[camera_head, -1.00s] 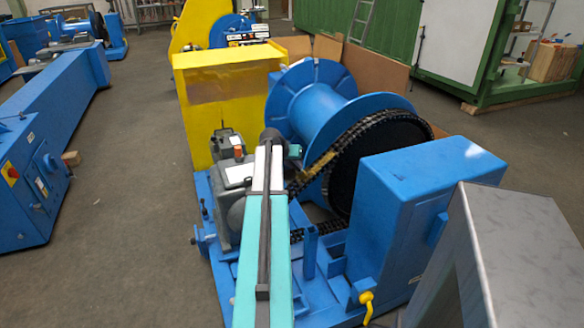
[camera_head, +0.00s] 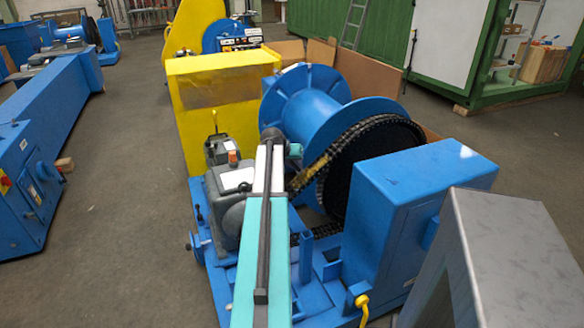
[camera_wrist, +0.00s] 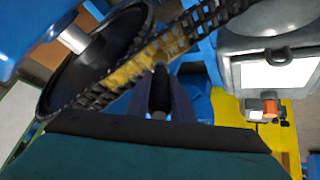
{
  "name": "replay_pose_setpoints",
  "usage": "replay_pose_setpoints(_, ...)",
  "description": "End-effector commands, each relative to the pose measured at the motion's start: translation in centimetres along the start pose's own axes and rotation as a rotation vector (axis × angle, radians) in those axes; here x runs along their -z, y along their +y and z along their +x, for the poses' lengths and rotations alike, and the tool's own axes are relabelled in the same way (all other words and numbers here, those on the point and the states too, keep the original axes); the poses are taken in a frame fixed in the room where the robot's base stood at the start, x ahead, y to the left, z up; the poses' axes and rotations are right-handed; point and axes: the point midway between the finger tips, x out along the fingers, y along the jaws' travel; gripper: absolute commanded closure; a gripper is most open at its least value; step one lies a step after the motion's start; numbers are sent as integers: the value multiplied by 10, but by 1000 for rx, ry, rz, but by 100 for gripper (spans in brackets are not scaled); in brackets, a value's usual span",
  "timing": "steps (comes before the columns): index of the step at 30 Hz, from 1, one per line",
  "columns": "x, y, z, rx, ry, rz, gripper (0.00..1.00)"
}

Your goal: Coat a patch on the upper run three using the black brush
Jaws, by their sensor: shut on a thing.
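The upper run of the black chain (camera_head: 343,146) slopes up to the large dark sprocket. A yellowish-brown stretch (camera_head: 319,172) shows on it, also seen in the wrist view (camera_wrist: 131,69). In the wrist view the chain (camera_wrist: 196,20) crosses diagonally. My gripper (camera_wrist: 160,104) is shut on the black brush (camera_wrist: 160,84), which points away from me at the lower edge of the chain beside the yellowish stretch. I cannot tell whether its tip touches the chain. In the head view, my arm hides the brush and most of the gripper.
A grey motor (camera_head: 226,178) stands left of my arm, with an orange cap. A blue drum (camera_head: 312,115) and yellow guard (camera_head: 225,110) stand behind. A blue box (camera_head: 410,205) is close on the right, with a grey metal cabinet (camera_head: 515,250) in front.

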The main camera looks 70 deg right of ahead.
Motion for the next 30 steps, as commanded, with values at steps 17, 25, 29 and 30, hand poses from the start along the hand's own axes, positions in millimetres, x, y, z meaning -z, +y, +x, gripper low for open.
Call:
replay_pose_setpoints(17,7,8,-1,-2,0,1,100)
replay_pose_setpoints(25,18,18,-4,-2,0,-1,100)
replay_pose_setpoints(29,23,23,-5,-2,0,0,100)
replay_pose_setpoints(30,24,24,-5,-2,0,0,100)
